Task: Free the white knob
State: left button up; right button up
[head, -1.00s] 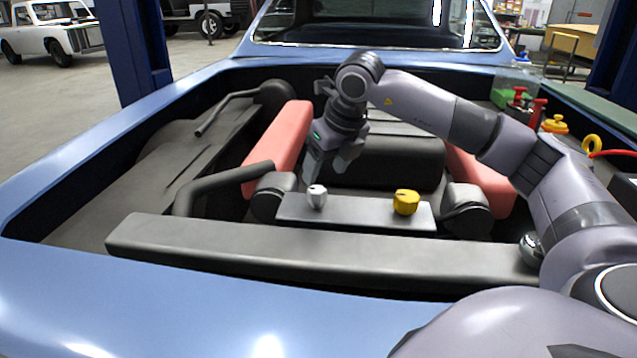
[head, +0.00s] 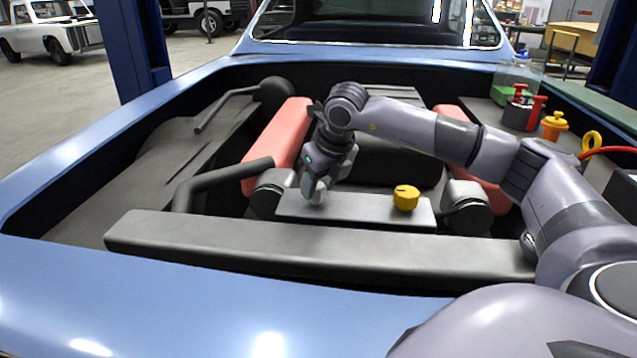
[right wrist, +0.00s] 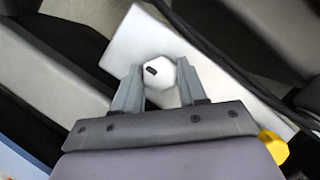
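The white knob (right wrist: 158,74) shows in the right wrist view on a light grey plate (right wrist: 125,45). My right gripper (right wrist: 157,80) has its two fingers apart, one on each side of the knob. I see no clear grip on it. In the head view my right gripper (head: 316,192) points down at the left part of the plate (head: 355,209) and mostly covers the white knob. A yellow knob (head: 405,198) sits on the right part of the same plate. It also shows at the lower right of the wrist view (right wrist: 274,146). My left gripper is not in view.
The plate lies in a blue car's engine bay. A dark bar (head: 300,245) runs along the front. A black hose (head: 220,180) and a red cover (head: 278,145) lie to the left. Red and orange caps (head: 553,124) stand at the right.

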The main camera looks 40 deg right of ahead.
jog(key=shift+n, duration=0.3)
jog(key=n+y+p, duration=0.1)
jog(key=n, duration=0.1)
jog(key=shift+d+r+n, duration=0.1)
jog(key=shift+n, duration=0.3)
jog(key=n+y+p, duration=0.1)
jog(key=n, duration=0.1)
jog(key=n+y+p, duration=0.1)
jog(key=n, duration=0.1)
jog(key=shift+d+n+g, duration=0.1)
jog(key=shift+n+g, duration=0.2)
jog(key=shift+w+n+y+p, duration=0.1)
jog(key=shift+n+y+p, duration=0.2)
jog(key=shift+n+p, duration=0.45)
jog(key=n+g, duration=0.1)
jog(key=n, duration=0.2)
jog(key=shift+d+y+p, duration=0.1)
jog(key=shift+y+p, duration=0.2)
jog(key=shift+w+n+g+y+p, duration=0.1)
jog(key=shift+n+g+y+p, duration=0.35)
jog(key=shift+n, duration=0.8)
jog(key=shift+n+g, duration=0.65)
jog(key=shift+n, duration=0.75)
